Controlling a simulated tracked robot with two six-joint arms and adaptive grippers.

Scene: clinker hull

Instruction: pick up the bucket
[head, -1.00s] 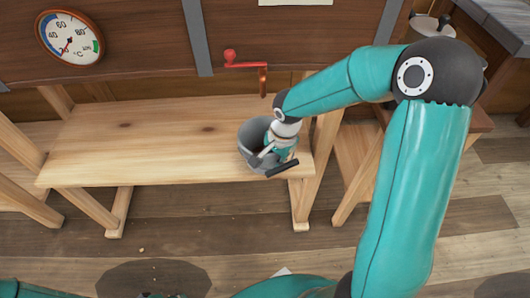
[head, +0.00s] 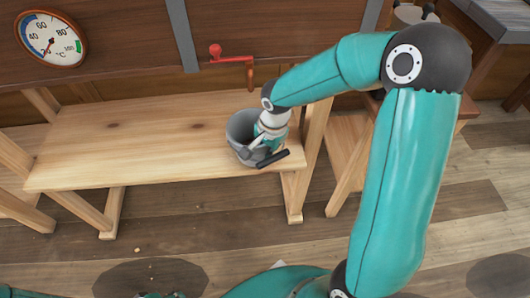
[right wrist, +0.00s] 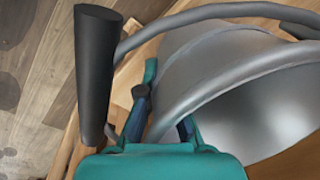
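The grey bucket (head: 240,127) stands upright on the right end of the wooden bench (head: 120,150). Its black handle grip (head: 273,159) lies out on the near right side. My right gripper (head: 262,142) is at the bucket's right side, low over the rim. In the right wrist view the bucket (right wrist: 250,90) fills the right side, and the black grip (right wrist: 96,75) hangs at the left. Of my left arm only small parts show at the bottom left.
A red tap (head: 235,58) sticks out from the wooden wall just above the bucket. A round dial (head: 50,40) hangs at the upper left. The bench's left and middle are clear. A wooden stand (head: 350,160) and dark worktop (head: 495,20) are on the right.

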